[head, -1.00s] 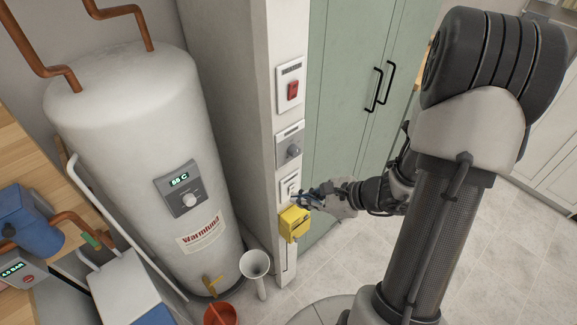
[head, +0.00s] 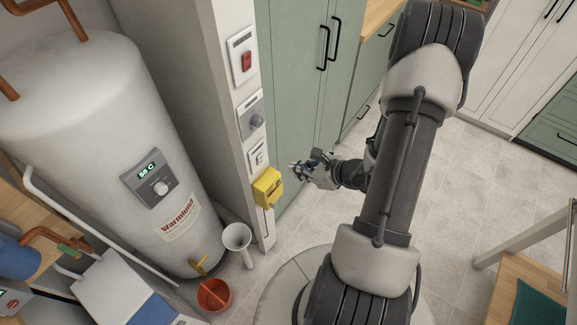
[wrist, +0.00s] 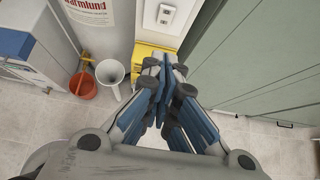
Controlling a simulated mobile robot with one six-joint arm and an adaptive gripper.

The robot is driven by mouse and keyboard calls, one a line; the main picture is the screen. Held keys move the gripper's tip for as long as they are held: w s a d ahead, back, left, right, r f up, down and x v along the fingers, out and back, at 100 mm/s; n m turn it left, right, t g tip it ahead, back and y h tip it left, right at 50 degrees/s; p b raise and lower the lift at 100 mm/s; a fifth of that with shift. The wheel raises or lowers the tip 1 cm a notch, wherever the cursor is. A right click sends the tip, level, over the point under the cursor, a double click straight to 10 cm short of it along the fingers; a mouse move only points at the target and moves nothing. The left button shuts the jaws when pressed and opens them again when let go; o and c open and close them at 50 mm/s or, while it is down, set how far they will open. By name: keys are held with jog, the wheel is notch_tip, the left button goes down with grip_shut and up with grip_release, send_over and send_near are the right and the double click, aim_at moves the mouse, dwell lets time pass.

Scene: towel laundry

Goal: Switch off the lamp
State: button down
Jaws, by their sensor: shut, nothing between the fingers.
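No lamp shows in either view. A white rocker switch (head: 257,156) is on the narrow face of the pillar, below a grey dial plate and just above a yellow box. It also shows at the top of the wrist view (wrist: 166,14). My gripper (head: 297,170) is shut and empty, to the right of the switch and yellow box, with a gap between. In the wrist view my closed blue-grey fingers (wrist: 167,66) point toward the pillar and partly cover the yellow box. I cannot read any label on the white switch.
Above the switch are the grey dial plate (head: 252,116) and a red heater switch (head: 246,62). The yellow box (head: 268,187) juts out below. A white boiler (head: 110,110), white funnel (head: 237,238) and red bucket (head: 214,295) stand left. Green cupboards (head: 292,100) are at right.

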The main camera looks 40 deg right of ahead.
aim_at(261, 158)
jog(key=shift+w+a+f+b, duration=0.2)
jog(key=shift+w+a+f, duration=0.5)
jog(key=shift+w, duration=1)
jog(key=shift+w+a+f+b, duration=0.25)
jog(key=shift+w+a+f, duration=0.5)
jog(key=shift+w, duration=1)
jog(key=shift+w+a+f+b, duration=0.2)
jog(key=shift+w+a+f, duration=0.2)
jog(key=shift+w+f, duration=0.95)
jog(key=shift+w+r, duration=0.4)
jog(key=shift+w+a+r+b, duration=0.15)
jog(key=shift+w+r+b, duration=0.05)
jog(key=shift+w+b, duration=0.25)
jog(key=shift+s, duration=0.15)
jog(key=shift+r, duration=0.1)
jog(key=shift+r+p, duration=0.55)
jog(key=shift+r, duration=0.2)
